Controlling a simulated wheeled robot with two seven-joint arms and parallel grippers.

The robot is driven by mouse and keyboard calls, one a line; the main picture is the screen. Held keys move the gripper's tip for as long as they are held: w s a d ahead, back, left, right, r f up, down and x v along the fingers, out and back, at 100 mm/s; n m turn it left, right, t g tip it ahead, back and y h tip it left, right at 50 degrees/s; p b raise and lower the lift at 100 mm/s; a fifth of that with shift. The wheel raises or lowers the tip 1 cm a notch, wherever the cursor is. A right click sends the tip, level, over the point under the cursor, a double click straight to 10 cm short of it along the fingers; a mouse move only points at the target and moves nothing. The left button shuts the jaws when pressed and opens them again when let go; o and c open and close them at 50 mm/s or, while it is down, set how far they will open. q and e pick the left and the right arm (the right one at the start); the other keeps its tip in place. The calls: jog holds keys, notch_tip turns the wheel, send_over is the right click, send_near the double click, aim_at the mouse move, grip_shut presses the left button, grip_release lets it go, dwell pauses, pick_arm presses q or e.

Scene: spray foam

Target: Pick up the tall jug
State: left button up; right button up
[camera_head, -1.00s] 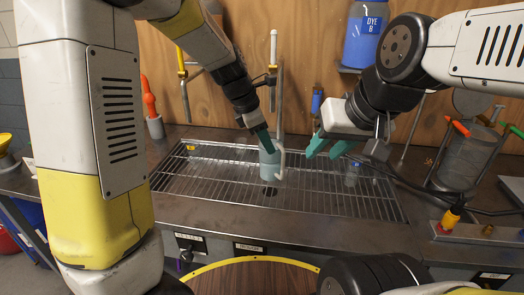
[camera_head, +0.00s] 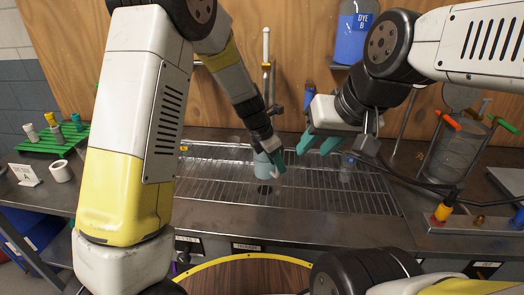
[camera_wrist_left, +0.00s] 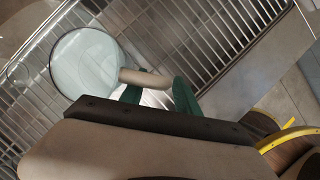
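The tall jug (camera_head: 262,172) is pale blue-grey and stands upright on the metal grating. In the left wrist view, I look down on its round open top (camera_wrist_left: 86,64), with its handle (camera_wrist_left: 146,78) pointing right. My left gripper (camera_head: 275,160) is at the jug's handle side, partly covering it in the head view. In the wrist view, its green fingers (camera_wrist_left: 158,94) are spread apart, with the handle's outer end by their tips; I cannot tell whether they touch it. My right gripper (camera_head: 318,144) is open and empty, above the grating right of the jug.
A vertical pipe (camera_head: 266,75) rises behind the jug. A blue DYE B bottle (camera_head: 350,42) hangs on the wall. A cylinder apparatus (camera_head: 455,155) stands right. A green rack (camera_head: 52,142) sits far left.

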pick_arm(q)
grip_shut()
dwell(1.4)
